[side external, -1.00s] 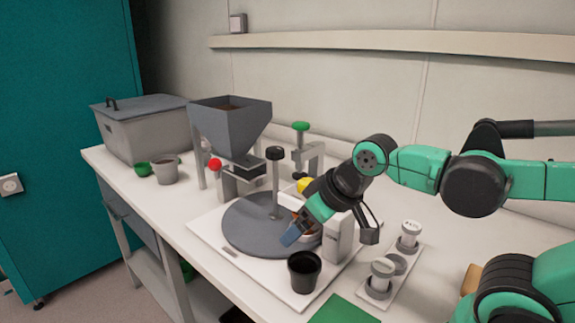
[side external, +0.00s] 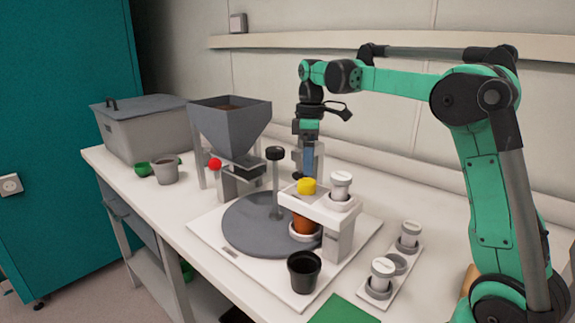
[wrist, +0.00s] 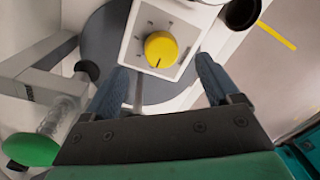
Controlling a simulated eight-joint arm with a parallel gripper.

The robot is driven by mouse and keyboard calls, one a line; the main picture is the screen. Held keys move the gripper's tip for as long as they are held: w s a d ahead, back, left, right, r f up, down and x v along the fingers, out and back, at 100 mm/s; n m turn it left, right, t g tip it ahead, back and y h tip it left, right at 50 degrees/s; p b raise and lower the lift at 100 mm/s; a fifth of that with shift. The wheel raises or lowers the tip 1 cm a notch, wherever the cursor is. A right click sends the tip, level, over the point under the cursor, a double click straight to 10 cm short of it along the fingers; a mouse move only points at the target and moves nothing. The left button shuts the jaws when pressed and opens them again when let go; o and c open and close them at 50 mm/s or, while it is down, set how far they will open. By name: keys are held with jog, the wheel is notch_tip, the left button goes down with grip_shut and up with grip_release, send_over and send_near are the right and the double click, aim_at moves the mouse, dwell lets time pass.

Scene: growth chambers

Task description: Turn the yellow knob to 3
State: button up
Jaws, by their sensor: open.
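The yellow knob (side external: 307,186) sits on top of the white dispenser stand (side external: 335,212) over the turntable. In the wrist view the knob (wrist: 160,49) shows on a white dial plate (wrist: 178,18) with small dark tick marks. A short dark line on the knob points toward the bottom of that picture. The numbers are too small to read. My gripper (side external: 306,172) points down, behind the knob in the side view. In the wrist view its two blue fingers (wrist: 161,80) are apart and empty, with the knob beyond and between their tips. No contact with the knob shows.
A white-capped vial (side external: 340,184) stands in the stand beside the knob. An orange pot (side external: 303,222) sits below on the grey turntable (side external: 245,222). A black-topped post (side external: 275,153) and the hopper (side external: 231,122) stand left. A black pot (side external: 304,272) stands in front; a green knob (wrist: 30,149) shows in the wrist view.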

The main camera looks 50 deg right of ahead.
aim_at(308, 181)
jog(key=shift+s+a+f, duration=0.1)
jog(key=shift+a+f, duration=0.05)
jog(key=shift+f, duration=2.05)
grip_shut()
